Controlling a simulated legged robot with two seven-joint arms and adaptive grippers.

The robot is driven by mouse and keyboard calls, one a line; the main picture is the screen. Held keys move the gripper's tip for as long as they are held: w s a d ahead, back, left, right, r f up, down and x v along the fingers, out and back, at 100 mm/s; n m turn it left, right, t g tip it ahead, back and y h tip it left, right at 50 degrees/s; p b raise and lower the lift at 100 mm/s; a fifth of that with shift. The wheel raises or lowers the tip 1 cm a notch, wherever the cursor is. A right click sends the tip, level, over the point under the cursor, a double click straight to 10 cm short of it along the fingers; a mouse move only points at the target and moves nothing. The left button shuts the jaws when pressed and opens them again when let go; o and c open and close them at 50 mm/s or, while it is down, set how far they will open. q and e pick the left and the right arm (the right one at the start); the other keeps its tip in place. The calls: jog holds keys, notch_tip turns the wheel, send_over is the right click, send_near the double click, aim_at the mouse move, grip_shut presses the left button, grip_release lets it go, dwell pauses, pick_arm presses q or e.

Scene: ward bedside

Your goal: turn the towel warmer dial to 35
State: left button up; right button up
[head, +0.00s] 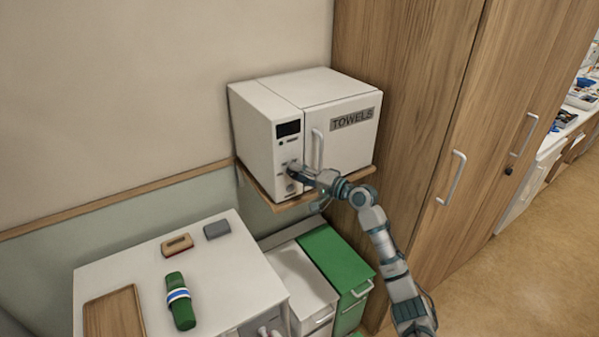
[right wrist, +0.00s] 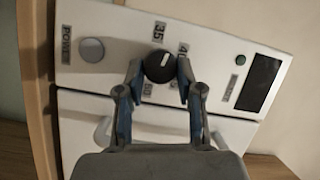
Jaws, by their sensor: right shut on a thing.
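The towel warmer (head: 310,85) is a white box with a "TOWELS" label, on a wooden wall shelf. Its dial (right wrist: 159,67) is a round black knob with a short white mark, on the front panel. The label 35 (right wrist: 159,30) is printed beside it, with 40 (right wrist: 183,48) close by; other numbers are partly covered by the fingers. My right gripper (head: 293,170) is at the panel; in the right wrist view its two fingers (right wrist: 159,72) are shut on the dial from both sides. In the head view the gripper mostly hides the dial. My left gripper is out of view.
The warmer's door handle (head: 318,148) is close to the right of my gripper. A round grey power button (right wrist: 92,50) and a dark display (head: 288,128) share the panel. A wooden wardrobe (head: 400,90) stands right; a white cabinet top (head: 225,265) is below left.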

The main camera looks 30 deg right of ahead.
jog(key=n+p, duration=0.1)
jog(key=n+g+h+p, duration=0.1)
jog(key=n, duration=0.1)
jog(key=shift+a+f+p, duration=0.15)
jog(key=shift+a+p, duration=0.05)
jog(key=shift+p, duration=0.2)
jog(key=shift+n+g+h+p, duration=0.3)
jog(key=shift+n+p, duration=0.25)
jog(key=shift+n, duration=0.15)
jog(key=shift+f, duration=0.1)
jog(key=o, duration=1.2)
jog(key=shift+c, duration=0.2)
jog(key=shift+d, duration=0.1)
jog(key=shift+r, duration=0.2)
